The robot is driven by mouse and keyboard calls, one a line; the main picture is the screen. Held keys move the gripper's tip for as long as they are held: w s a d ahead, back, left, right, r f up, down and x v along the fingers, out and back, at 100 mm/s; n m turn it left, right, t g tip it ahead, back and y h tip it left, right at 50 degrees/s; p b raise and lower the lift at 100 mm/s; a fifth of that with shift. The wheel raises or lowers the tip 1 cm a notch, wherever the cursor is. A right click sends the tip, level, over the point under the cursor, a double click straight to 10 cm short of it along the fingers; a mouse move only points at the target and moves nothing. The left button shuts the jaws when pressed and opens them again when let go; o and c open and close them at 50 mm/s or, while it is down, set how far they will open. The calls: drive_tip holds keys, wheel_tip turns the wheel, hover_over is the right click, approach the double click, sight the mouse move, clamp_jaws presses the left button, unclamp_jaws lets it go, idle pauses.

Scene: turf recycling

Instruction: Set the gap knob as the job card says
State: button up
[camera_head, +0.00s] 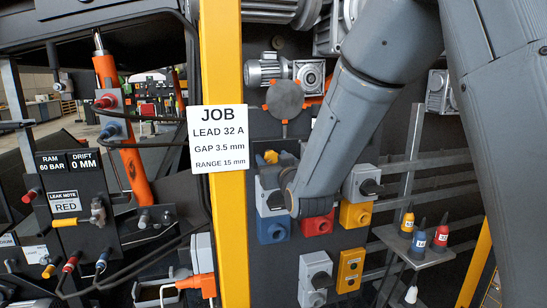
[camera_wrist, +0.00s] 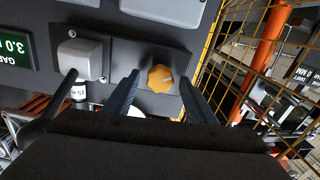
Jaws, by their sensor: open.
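The white job card (camera_head: 219,137) in the head view reads "LEAD 32 A", "GAP 3.5 mm" and "RANGE 15 mm". In the wrist view a yellow knob (camera_wrist: 160,78) with a pale pointer mark sits on a dark panel. The green display (camera_wrist: 15,52) at the left edge is upside down and partly cut off; it appears to read "GAP 3.0". My gripper (camera_wrist: 158,73) is open, its two dark fingers on either side of the knob in the picture. I cannot tell if they touch it. In the head view my arm hides the gripper.
A grey square cover (camera_wrist: 80,57) is left of the knob, and a yellow mesh guard (camera_wrist: 238,50) is to its right. In the head view, a yellow post (camera_head: 226,225) stands left of my arm; red (camera_head: 317,224) and blue (camera_head: 272,230) boxes sit below it.

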drive_tip(key=shift+w, duration=0.1)
drive_tip(key=c, duration=1)
drive_tip(key=shift+c, duration=0.2)
drive_tip(key=shift+m+b, duration=0.3)
drive_tip(key=shift+b, duration=0.1)
drive_tip(key=m+b, duration=0.4)
drive_tip(key=shift+f+m, duration=0.15)
drive_tip(key=shift+m, duration=0.25)
drive_tip(key=m+b, duration=0.5)
drive_tip(key=m, duration=0.1)
drive_tip(key=shift+d, duration=0.1)
drive_tip(key=shift+m, duration=0.3)
drive_tip(key=o, duration=1)
